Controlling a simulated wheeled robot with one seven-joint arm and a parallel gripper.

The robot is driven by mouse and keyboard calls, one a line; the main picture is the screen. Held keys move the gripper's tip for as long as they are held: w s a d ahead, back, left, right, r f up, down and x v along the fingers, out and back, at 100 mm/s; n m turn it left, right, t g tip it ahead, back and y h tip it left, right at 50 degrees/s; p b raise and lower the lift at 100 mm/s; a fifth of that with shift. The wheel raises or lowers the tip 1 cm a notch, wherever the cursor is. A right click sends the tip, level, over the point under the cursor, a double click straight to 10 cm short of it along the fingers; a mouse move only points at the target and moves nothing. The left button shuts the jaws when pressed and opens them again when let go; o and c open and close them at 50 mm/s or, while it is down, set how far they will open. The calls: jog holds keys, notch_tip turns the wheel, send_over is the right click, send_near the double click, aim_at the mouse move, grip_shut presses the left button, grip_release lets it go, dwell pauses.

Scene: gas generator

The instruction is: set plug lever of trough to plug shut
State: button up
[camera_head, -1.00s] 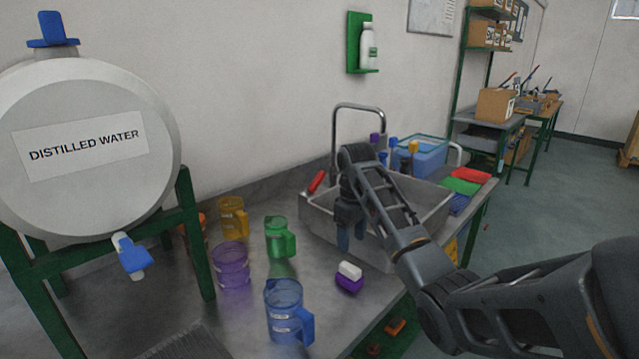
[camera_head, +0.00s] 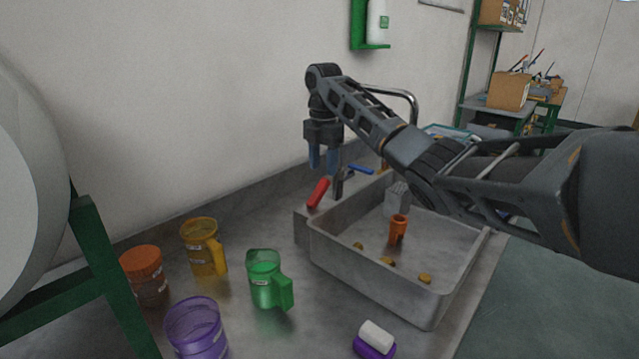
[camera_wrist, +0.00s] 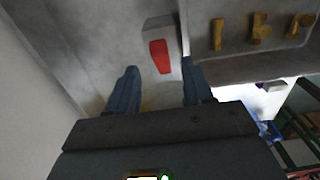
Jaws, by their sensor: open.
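The trough (camera_head: 365,258) is a grey metal basin on the bench. The red lever (camera_head: 318,193) sits on a grey block at the trough's back left corner and leans up. It also shows in the wrist view (camera_wrist: 160,57), seen between the two fingers. My gripper (camera_head: 324,160) is open and empty, pointing down just above the red lever, apart from it as far as I can tell. The blue fingers also show in the wrist view (camera_wrist: 161,82). The lever's base and any marking by it are hard to make out.
An orange cup (camera_head: 398,228), a grey block (camera_head: 397,199) and small yellow pieces are in the trough. A faucet (camera_head: 412,100) rises behind my arm. Green (camera_head: 264,280), yellow (camera_head: 203,250) and purple (camera_head: 196,330) jugs stand left. The wall is close behind my gripper.

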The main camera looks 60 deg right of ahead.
aim_at(323, 180)
jog(key=shift+f+p, duration=0.45)
jog(key=shift+f, duration=3.4)
grip_shut()
